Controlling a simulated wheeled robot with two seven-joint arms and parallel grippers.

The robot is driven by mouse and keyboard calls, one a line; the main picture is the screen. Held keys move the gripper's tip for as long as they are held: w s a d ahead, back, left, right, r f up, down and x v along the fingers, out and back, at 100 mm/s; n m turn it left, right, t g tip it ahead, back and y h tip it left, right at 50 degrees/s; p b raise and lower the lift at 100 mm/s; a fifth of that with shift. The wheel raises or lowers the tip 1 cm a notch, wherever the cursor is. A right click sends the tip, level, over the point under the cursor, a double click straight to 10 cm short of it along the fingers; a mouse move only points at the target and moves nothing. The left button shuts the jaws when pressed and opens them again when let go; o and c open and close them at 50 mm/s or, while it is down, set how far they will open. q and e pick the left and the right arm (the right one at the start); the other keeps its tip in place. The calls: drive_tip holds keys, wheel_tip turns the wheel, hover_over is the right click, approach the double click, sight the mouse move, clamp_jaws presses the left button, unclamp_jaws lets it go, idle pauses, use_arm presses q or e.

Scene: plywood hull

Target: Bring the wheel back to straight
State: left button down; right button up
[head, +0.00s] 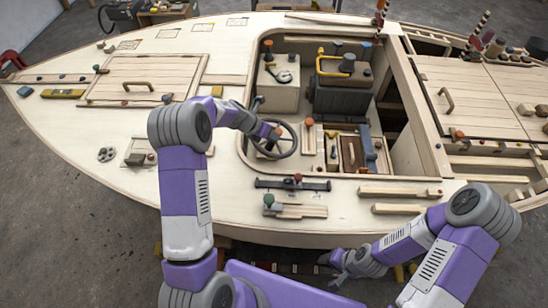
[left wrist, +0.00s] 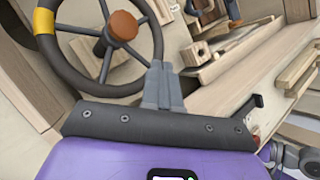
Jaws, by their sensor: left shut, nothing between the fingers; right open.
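The steering wheel (head: 296,147) stands in the cockpit of the plywood hull, with a dark rim and spokes. In the left wrist view the wheel (left wrist: 88,85) fills the upper left, with a brown-orange hub (left wrist: 123,26) and a yellow band (left wrist: 44,20) on the left of its rim. My left gripper (head: 275,131) is over the wheel, partly covering it. In the left wrist view its fingers (left wrist: 162,80) are shut and empty, close beside the rim's lower right; I cannot tell whether they touch. My right gripper (head: 334,270) is open and empty, low in front of the hull.
A black box with a yellow handle (head: 340,98) and a pale cabinet (head: 277,94) stand behind the wheel. A dark bar (head: 292,184) and wooden strips (head: 400,192) lie on the near side deck. The cockpit edge surrounds the wheel closely.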

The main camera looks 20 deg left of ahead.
use_arm(q)
drive_tip(key=m+b, duration=0.1)
drive_tip(key=s+a+m+b, duration=0.1)
drive_tip(key=m+b, duration=0.1)
drive_tip(key=a+m+g+y+b, duration=0.1)
drive_tip(key=m, duration=0.1)
drive_tip(key=shift+s+a+f, duration=0.15)
drive_tip(key=shift+f, duration=0.1)
drive_tip(key=shift+s+a+r+m+b, duration=0.15)
drive_tip(key=shift+s+a+m+b, duration=0.15)
drive_tip(key=shift+m+b, duration=0.2)
drive_tip(key=b+x, duration=0.3)
drive_tip(key=x, duration=0.6)
drive_tip(key=shift+f, duration=0.45)
use_arm(e)
wheel_tip(320, 180, down, 10)
